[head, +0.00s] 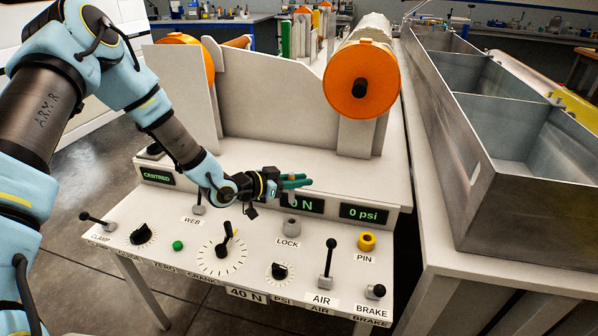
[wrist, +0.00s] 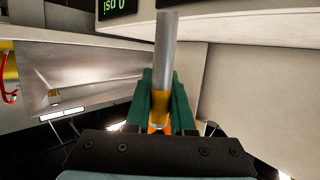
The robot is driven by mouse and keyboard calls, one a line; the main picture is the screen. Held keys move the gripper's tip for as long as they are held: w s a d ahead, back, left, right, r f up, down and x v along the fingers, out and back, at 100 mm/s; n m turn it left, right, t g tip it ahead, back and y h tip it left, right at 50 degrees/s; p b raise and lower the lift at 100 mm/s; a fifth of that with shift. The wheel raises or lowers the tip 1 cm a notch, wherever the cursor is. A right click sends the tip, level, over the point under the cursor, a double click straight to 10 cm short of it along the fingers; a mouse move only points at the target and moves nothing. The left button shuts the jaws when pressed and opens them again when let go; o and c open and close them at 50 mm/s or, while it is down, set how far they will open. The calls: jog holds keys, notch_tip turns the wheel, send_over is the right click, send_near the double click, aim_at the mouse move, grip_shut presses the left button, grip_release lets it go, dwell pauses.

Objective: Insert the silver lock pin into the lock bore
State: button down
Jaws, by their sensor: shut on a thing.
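My gripper (head: 298,182) has green fingers and is shut on the silver lock pin (wrist: 167,50). In the wrist view the pin's bare silver shaft sticks out past the fingertips, and its yellow part (wrist: 160,106) is between the fingers. In the head view the pin is hard to make out. The lock bore (head: 291,227) is in a grey round fitting above the LOCK label on the sloped panel. My gripper is above and behind it, in front of the force display, with the pin apart from the bore. The bore does not show clearly in the wrist view.
A yellow PIN holder (head: 367,241) stands right of the bore. An orange-ended roller (head: 361,78) is behind, and a metal bath (head: 480,190) is at right.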

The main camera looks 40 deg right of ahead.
jog(key=shift+f, duration=0.2)
dwell(0.4)
jog(key=shift+f+b, duration=2.55)
jog(key=shift+f, duration=0.35)
jog(key=shift+f+b, duration=2.45)
jog(key=shift+b, duration=0.1)
jog(key=c, duration=0.7)
grip_release()
jog(key=shift+a, duration=0.15)
jog(key=b+v, duration=0.1)
jog(key=v, duration=0.9)
jog(key=shift+a+r, duration=0.1)
jog(key=shift+a, duration=0.2)
jog(key=shift+w, duration=0.1)
